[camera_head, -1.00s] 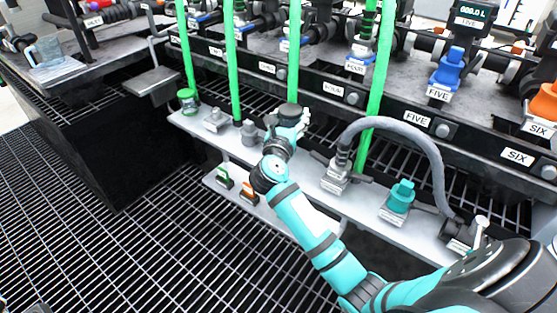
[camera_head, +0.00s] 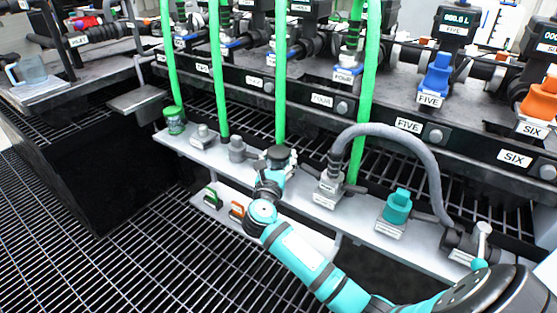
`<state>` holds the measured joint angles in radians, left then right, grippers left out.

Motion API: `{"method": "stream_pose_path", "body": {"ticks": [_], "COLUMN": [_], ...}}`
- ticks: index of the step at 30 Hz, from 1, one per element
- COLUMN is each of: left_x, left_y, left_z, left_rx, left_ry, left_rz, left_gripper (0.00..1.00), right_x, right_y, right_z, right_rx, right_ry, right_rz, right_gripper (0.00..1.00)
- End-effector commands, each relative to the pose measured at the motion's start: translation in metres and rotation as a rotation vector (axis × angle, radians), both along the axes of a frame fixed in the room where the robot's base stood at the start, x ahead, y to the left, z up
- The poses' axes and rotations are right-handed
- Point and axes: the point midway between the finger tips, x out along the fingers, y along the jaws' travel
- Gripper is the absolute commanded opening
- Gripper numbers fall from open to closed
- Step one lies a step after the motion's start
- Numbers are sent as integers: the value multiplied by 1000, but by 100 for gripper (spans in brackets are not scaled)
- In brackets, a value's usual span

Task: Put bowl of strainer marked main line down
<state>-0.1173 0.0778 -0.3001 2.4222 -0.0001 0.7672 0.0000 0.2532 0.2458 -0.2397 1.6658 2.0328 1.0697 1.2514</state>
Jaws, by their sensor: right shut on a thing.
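My right gripper (camera_head: 274,170) is shut on a dark round thing (camera_head: 279,153), at the grey shelf (camera_head: 365,223) in the middle of the view. This may be the strainer bowl; I see no main line marking on it. The gripper and wrist hide its lower part, so I cannot tell whether it touches the shelf. My left gripper is not in view.
Grey fittings (camera_head: 237,149) stand left of my gripper. To its right are a fitting with a grey hose (camera_head: 412,150) and a teal fitting (camera_head: 398,205). Green upright tubes (camera_head: 280,90) stand close behind. A lower shelf holds green and orange clips (camera_head: 237,211).

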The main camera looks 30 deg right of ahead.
Motion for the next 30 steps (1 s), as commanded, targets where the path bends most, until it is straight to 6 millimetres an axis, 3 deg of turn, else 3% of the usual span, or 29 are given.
{"method": "stream_pose_path", "body": {"ticks": [2,3,5,17,30], "left_x": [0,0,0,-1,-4], "left_y": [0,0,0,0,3], "left_z": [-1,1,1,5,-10], "left_rx": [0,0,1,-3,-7], "left_ry": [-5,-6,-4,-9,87], "left_rz": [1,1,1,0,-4], "left_gripper": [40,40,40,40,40], "right_x": [0,0,0,-5,-68], "right_y": [0,0,0,6,67], "right_z": [-4,-3,-3,1,2], "right_rx": [1,1,1,2,4], "right_ry": [0,1,1,4,3], "right_rz": [0,0,0,1,0], "right_gripper": [24,65,72,72,72]}}
